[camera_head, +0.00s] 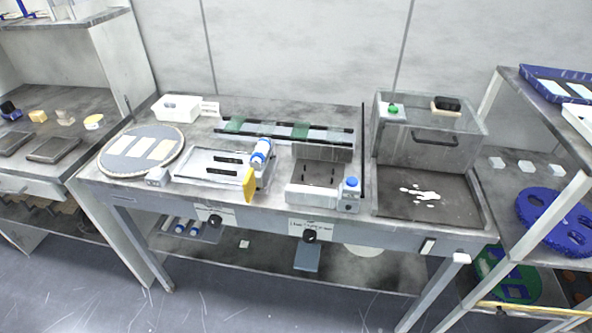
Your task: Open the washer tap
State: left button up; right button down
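A metal washer-like basin (310,195) with an open top and raised back stands at the middle right of the bench. A small grey box with a blue knob (351,182) sits at its right front corner. Two black round knobs, a left one (214,220) and a right one (310,236), stick out of the bench's front face. The right one is below a printed label (310,226) too small to read surely. I cannot tell which of these knobs is the washer tap, or whether it is open. Neither of my grippers shows.
The bench also holds a round disc with pale strips (121,159), a white tray (213,157), a yellow piece (249,185), a blue-and-white bottle (261,150) and a clear-walled case (429,135). A shelf rack (548,183) stands close on the right. Floor in front is clear.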

aim_at(460, 257)
jog(key=l+z, duration=0.1)
jog(key=z, duration=0.85)
jog(key=i+l+z, duration=0.1)
jog(key=z, duration=0.4)
jog(key=u, duration=1.5)
jog(key=z, duration=1.5)
jog(key=k+l+z, duration=0.15)
jog(key=i+l, duration=0.05)
jog(key=l, duration=0.05)
